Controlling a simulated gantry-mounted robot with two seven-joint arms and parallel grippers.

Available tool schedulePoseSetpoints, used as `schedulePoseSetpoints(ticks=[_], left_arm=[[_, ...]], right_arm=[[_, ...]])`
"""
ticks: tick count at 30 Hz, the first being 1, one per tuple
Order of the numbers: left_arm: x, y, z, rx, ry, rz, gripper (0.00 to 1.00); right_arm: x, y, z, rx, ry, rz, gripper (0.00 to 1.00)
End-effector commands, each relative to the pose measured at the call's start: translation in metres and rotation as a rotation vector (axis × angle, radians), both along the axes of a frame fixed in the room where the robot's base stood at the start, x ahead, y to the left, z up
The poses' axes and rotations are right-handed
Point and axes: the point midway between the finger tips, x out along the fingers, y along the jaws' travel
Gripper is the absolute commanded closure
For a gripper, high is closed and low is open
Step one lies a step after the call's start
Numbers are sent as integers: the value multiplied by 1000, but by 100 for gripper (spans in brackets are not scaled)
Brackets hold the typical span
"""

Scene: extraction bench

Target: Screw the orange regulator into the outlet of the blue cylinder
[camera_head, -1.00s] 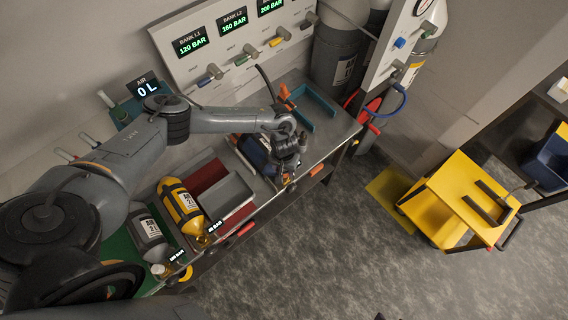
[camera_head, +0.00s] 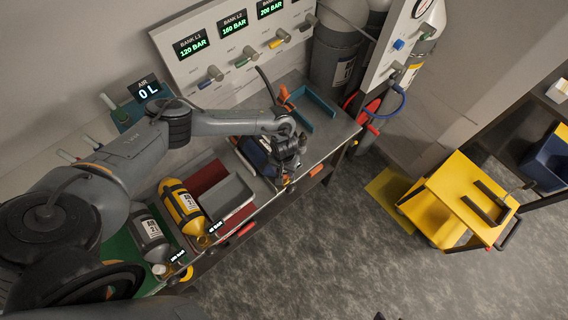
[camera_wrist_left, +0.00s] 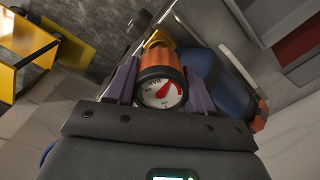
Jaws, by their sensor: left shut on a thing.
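The orange regulator (camera_wrist_left: 160,62), with a round red-and-white gauge (camera_wrist_left: 161,94) on its near end, sits between the two fingers of my left gripper (camera_wrist_left: 158,82) in the left wrist view. The fingers are shut on it. The blue cylinder (camera_wrist_left: 222,88) lies just to the right of the regulator there. In the head view my left gripper (camera_head: 287,172) is at the bench's front edge, beside the blue cylinder (camera_head: 257,152), which my arm partly covers. The cylinder's outlet is hidden, so I cannot tell whether the regulator touches it. My right gripper is not in view.
A yellow cylinder (camera_head: 182,204) and a grey cylinder (camera_head: 147,234) lie to the left on the bench. A teal tray (camera_head: 318,108) is at the right. The floor (camera_head: 350,250) in front is clear.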

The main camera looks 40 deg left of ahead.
Motion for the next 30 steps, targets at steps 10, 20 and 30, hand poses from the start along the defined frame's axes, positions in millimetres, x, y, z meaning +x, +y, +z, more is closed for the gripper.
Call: schedulePoseSetpoints(ticks=[10, 20, 30], left_arm=[[1, 0, 0, -1, -1, 0, 90], [1, 0, 2, -1, -1, 1, 90], [1, 1, 0, 0, -1, 1, 90]], right_arm=[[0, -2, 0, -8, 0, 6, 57], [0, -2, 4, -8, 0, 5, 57], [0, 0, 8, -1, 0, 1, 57]])
